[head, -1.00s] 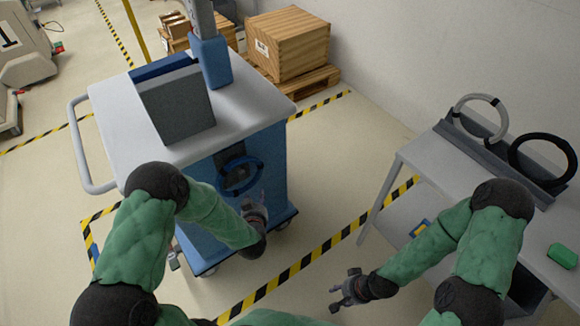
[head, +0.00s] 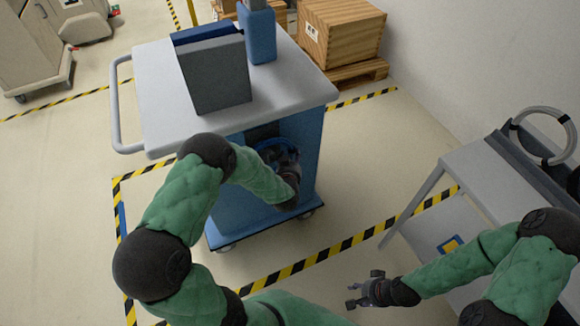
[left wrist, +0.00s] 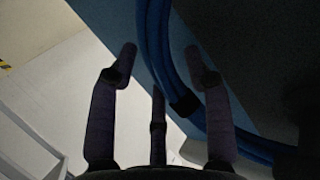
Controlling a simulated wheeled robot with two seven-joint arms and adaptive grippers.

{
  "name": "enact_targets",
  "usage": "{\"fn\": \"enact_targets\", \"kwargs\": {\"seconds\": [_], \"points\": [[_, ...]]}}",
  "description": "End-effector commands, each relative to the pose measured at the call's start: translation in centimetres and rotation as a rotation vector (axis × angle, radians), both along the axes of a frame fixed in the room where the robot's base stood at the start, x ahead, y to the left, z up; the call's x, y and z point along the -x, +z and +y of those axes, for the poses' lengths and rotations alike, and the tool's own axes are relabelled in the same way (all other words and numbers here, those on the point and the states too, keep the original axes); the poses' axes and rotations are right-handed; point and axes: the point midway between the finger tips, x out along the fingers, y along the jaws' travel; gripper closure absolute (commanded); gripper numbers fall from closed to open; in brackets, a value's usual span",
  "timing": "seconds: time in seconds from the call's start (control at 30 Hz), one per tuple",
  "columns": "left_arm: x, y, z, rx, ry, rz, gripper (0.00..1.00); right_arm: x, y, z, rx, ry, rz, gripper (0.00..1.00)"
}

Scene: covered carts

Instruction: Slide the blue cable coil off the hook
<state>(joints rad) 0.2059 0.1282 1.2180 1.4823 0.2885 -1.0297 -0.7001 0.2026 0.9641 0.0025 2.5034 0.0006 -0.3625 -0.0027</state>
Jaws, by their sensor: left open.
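The blue cable coil (head: 268,146) hangs on the front side of the blue cart (head: 303,185), below its pale top. A dark fitting (head: 262,132) shows behind the coil's top; I cannot make out the hook itself. My left gripper (head: 280,156) is at the coil and covers its lower right part. In the left wrist view my left gripper (left wrist: 161,55) is open, and the coil's strands (left wrist: 151,40) with a dark tie run between the fingertips, not gripped. My right gripper (head: 362,290) is open and empty over the floor, well right of the cart.
A grey box (head: 213,75) and a blue container (head: 257,36) stand on the cart top. Wooden crates (head: 343,32) stand behind. Open floor lies between cart and table.

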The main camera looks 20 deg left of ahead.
Motion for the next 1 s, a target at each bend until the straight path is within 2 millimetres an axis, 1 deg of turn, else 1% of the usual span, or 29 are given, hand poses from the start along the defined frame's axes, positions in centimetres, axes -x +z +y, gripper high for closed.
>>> {"fn": "enact_targets", "kwargs": {"seconds": [0.03, 0.2, 0.47, 0.5, 0.57, 0.6, 0.63, 0.7, 0.73, 0.77, 0.8, 0.83, 1.0], "points": [[-0.37, -0.29, 0.15, 0.000, 0.000, 0.000, 0.50, -0.01, -0.30, 0.00, 0.000, 0.000, 0.000, 0.60], [-0.99, -0.35, 0.40, 0.000, 0.001, -0.001, 0.50, -0.02, -0.47, -0.01, 0.000, 0.000, 0.000, 0.60], [-1.01, -0.34, 0.41, 0.001, 0.000, 0.000, 0.50, -0.02, -0.42, 0.00, 0.000, 0.000, -0.001, 0.60], [-1.00, -0.34, 0.40, 0.001, 0.000, 0.000, 0.62, -0.02, -0.43, -0.01, 0.000, 0.000, -0.001, 0.60], [-1.00, -0.34, 0.40, 0.001, 0.000, 0.000, 0.79, -0.02, -0.43, -0.01, 0.000, 0.000, -0.001, 0.60], [-1.00, -0.36, 0.40, 0.001, 0.000, 0.000, 0.90, -0.02, -0.43, -0.01, 0.000, 0.000, -0.001, 0.60], [-1.00, -0.36, 0.40, 0.001, 0.000, 0.000, 0.98, -0.02, -0.43, -0.01, 0.000, 0.000, -0.001, 0.60], [-0.99, -0.35, 0.39, 0.001, 0.000, 0.000, 1.00, -0.02, -0.43, -0.01, 0.000, 0.000, -0.001, 0.60], [-0.99, -0.35, 0.39, 0.001, 0.000, 0.000, 0.72, -0.02, -0.43, -0.01, 0.000, 0.000, -0.001, 0.60], [-0.99, -0.35, 0.39, 0.001, 0.000, 0.000, 0.81, -0.02, -0.43, -0.01, 0.000, 0.000, -0.001, 0.60], [-0.99, -0.35, 0.39, 0.001, 0.000, 0.000, 0.92, -0.02, -0.43, -0.01, 0.000, 0.000, -0.001, 0.60], [-0.99, -0.35, 0.39, 0.001, 0.000, 0.000, 1.00, -0.02, -0.44, -0.01, 0.000, 0.000, -0.001, 0.60], [-1.06, -0.12, 0.42, -0.001, 0.000, -0.002, 1.00, -0.03, -0.33, -0.01, 0.000, 0.000, -0.001, 0.60]]}}
